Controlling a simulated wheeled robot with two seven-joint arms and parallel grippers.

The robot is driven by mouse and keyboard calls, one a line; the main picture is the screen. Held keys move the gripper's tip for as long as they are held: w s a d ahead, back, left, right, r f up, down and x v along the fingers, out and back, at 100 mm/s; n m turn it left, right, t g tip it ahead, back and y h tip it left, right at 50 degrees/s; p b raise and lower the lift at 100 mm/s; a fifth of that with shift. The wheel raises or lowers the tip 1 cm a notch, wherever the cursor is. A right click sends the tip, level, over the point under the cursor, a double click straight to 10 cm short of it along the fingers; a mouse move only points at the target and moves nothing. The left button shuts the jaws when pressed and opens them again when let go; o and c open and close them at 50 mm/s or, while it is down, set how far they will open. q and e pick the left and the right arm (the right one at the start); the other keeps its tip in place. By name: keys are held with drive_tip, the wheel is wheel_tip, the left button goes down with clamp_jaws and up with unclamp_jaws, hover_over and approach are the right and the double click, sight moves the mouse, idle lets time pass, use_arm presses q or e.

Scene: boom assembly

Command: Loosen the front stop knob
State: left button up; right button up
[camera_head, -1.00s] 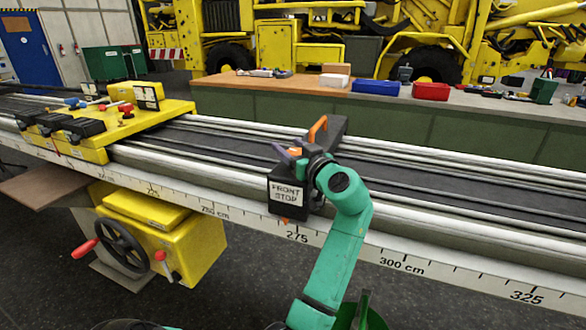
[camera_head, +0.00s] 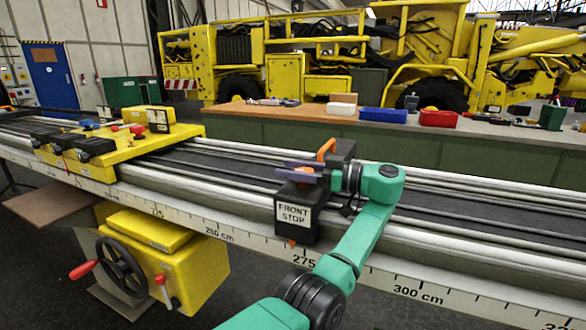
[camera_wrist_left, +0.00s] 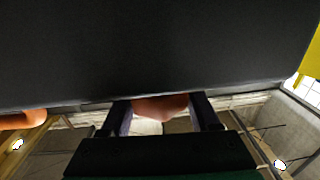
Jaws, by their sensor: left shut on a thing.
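The front stop (camera_head: 293,215) is a dark block with a white "FRONT STOP" label, sitting on the rail just above the 275 mark. An orange lever (camera_head: 326,149) stands up at its back. The orange front stop knob (camera_head: 303,172) is on top of the block, partly hidden by my fingers. My left gripper (camera_head: 297,170) reaches in from the right, its fingers pointing left and shut on the knob. In the left wrist view the knob (camera_wrist_left: 160,106) sits between the two fingers, below the dark block face. My right gripper is not in view.
The rail with its centimetre scale (camera_head: 420,290) runs across the view. A yellow carriage (camera_head: 110,160) with clamps is at the left, above a yellow box with a handwheel (camera_head: 121,268). Blue (camera_head: 383,115) and red (camera_head: 438,118) bins stand on the bench behind.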

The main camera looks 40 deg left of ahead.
use_arm(q)
drive_tip(key=shift+g, duration=0.3)
drive_tip(key=o, duration=1.4)
drive_tip(key=shift+c, duration=0.2)
drive_tip(key=shift+f, duration=0.1)
